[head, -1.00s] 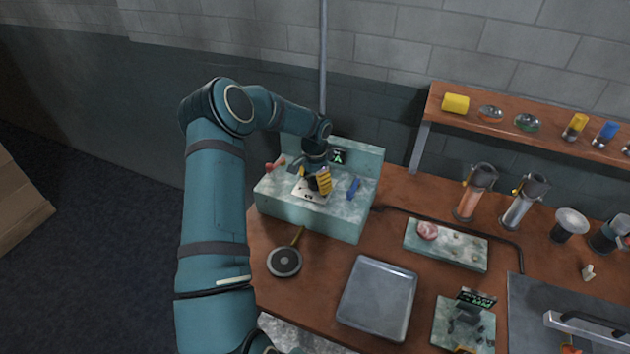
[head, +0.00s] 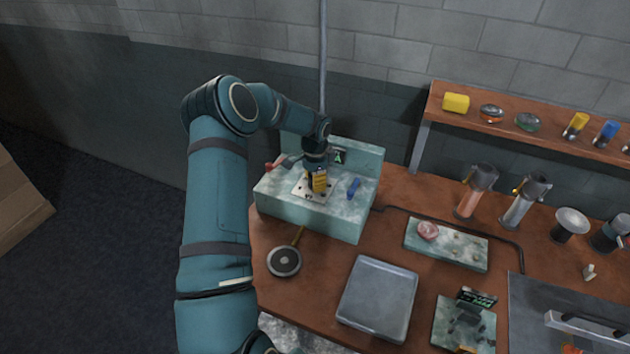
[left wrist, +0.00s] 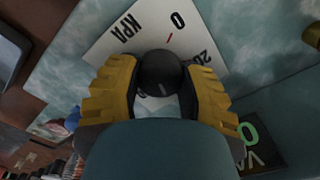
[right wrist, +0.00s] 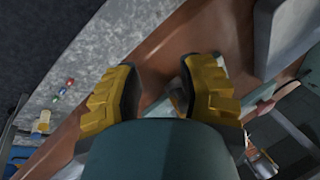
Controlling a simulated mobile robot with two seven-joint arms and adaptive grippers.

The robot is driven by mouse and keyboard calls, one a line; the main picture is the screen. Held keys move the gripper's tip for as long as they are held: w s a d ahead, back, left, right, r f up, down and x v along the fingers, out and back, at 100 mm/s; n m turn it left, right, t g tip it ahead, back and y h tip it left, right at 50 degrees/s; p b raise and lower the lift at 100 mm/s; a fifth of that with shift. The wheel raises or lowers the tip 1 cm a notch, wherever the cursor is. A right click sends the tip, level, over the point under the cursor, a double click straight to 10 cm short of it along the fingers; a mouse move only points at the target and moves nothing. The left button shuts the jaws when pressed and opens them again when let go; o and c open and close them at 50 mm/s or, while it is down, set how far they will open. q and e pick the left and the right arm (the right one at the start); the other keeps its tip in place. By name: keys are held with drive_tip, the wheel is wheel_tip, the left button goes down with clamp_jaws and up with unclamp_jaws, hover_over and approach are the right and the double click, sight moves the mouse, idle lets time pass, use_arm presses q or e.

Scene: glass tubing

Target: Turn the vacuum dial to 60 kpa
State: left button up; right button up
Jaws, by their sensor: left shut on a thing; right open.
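The vacuum dial is a dark round knob (left wrist: 160,75) with a pale pointer line, over a white scale plate (left wrist: 120,45). The plate shows "KPA", a "0" with a red tick, and a partly hidden "20". My left gripper (left wrist: 160,85) is shut on the knob, with yellow fingers on either side. In the head view the left gripper (head: 318,182) points down onto the plate of the pale green vacuum unit (head: 310,217). A dark display (left wrist: 255,140) beside it shows a green character, partly covered. My right gripper (right wrist: 160,75) is open and empty.
A red-tipped lever (head: 274,167) and a blue handle (head: 353,188) flank the left gripper on the unit. A shelf (head: 545,122) stands at right.

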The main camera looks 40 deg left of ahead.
use_arm(q)
drive_tip(key=m, duration=0.4)
drive_tip(key=shift+m, duration=2.2)
drive_tip(key=o, duration=1.2)
drive_tip(key=shift+o, duration=0.2)
wheel_tip(320, 180, up, 12)
